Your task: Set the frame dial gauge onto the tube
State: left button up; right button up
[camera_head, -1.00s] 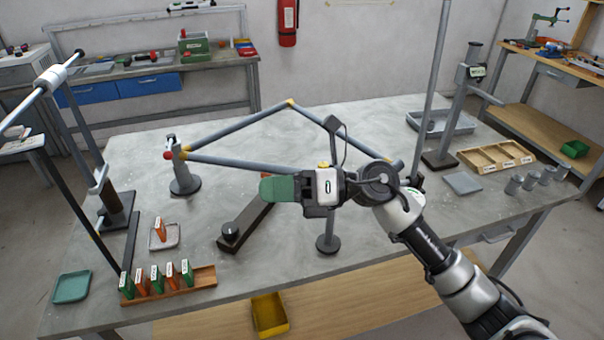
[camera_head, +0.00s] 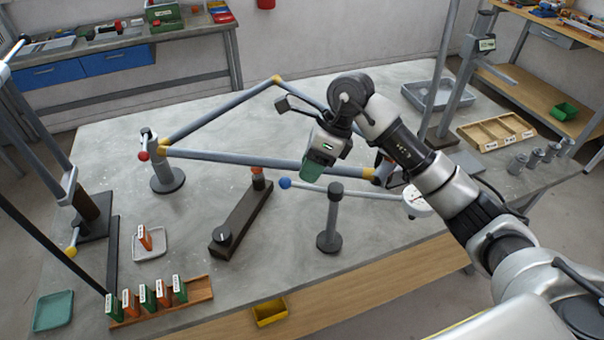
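The dial gauge is a thin grey rod with a blue ball end (camera_head: 285,183) and a white round dial (camera_head: 417,200), which my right arm partly covers. Its rod crosses the top of a short dark-capped post (camera_head: 330,225) and seems to rest there. The tube frame (camera_head: 235,157) stands behind it, with yellow joints and grey tubes. My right gripper (camera_head: 312,172) points down with green fingertips, just above the gauge rod and in front of the lower tube. Nothing shows in it; the finger gap cannot be made out. My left gripper is not in view.
A dark bar fixture with a knob (camera_head: 223,235) lies left of the post. A wooden rack (camera_head: 190,303) of coloured blocks and a small tray (camera_head: 150,243) are at front left. A wooden tray (camera_head: 492,130), grey bin (camera_head: 428,94) and several grey cylinders (camera_head: 535,157) are at right.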

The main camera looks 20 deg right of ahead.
aim_at(300, 184)
jog(key=x, duration=0.4)
jog(key=shift+w+f+p, duration=0.1)
jog(key=shift+f+p, duration=0.05)
jog(key=shift+p, duration=0.25)
jog(key=shift+w, duration=0.1)
jog(key=shift+c, duration=0.5)
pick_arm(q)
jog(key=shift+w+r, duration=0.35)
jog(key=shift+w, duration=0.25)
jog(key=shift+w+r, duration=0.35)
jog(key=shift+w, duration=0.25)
pick_arm(e)
grip_shut()
